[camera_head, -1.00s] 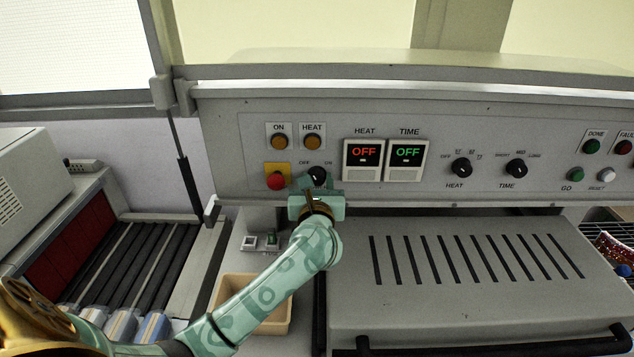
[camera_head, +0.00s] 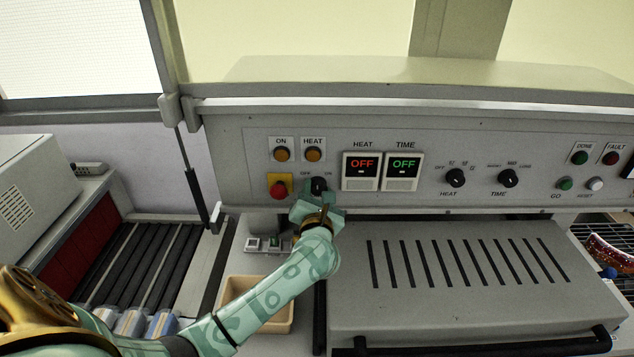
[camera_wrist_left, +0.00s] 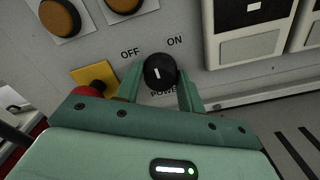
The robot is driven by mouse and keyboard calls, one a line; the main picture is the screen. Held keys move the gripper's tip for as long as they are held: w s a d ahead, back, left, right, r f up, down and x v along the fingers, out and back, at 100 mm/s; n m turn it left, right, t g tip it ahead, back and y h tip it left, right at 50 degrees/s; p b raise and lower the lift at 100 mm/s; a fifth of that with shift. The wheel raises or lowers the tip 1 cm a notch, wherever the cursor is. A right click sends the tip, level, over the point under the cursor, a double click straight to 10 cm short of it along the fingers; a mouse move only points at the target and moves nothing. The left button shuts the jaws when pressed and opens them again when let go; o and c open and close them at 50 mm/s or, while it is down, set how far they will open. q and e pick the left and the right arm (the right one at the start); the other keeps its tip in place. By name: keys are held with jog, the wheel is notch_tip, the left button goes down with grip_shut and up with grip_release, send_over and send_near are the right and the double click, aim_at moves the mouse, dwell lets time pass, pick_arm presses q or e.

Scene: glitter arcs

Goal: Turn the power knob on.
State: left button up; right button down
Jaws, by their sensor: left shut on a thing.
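The black power knob (camera_head: 319,186) is on the grey control panel, below the amber ON and HEAT lamps and between small OFF and ON labels. In the left wrist view the knob (camera_wrist_left: 159,73) sits between the two green fingers, with a short white mark on its face. The mark's exact heading against the labels is hard to tell. My left gripper (camera_head: 318,193) is shut on the knob; the wrist view shows its fingers (camera_wrist_left: 160,84) on either side. The HEAT display (camera_head: 361,165) and TIME display (camera_head: 404,165) both read OFF. My right gripper is not in view.
A red button (camera_head: 279,189) on a yellow plate is close left of the knob. HEAT (camera_head: 455,177) and TIME (camera_head: 508,178) knobs are further right. A slotted grey cover (camera_head: 460,280) and a tan bin (camera_head: 257,305) lie below. Rollers (camera_head: 135,265) are at left.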

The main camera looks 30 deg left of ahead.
pick_arm(q)
jog(key=m+p, duration=0.3)
jog(key=m, duration=0.1)
jog(key=shift+r+p, duration=0.15)
jog(key=shift+p, duration=0.25)
jog(key=shift+m+p, duration=0.85)
jog(key=shift+m, duration=0.35)
jog(key=shift+f, duration=0.2)
jog(key=o, duration=1)
jog(key=shift+c, duration=0.2)
jog(key=b+v, duration=0.2)
jog(key=v, duration=1.4)
jog(key=shift+s, duration=0.25)
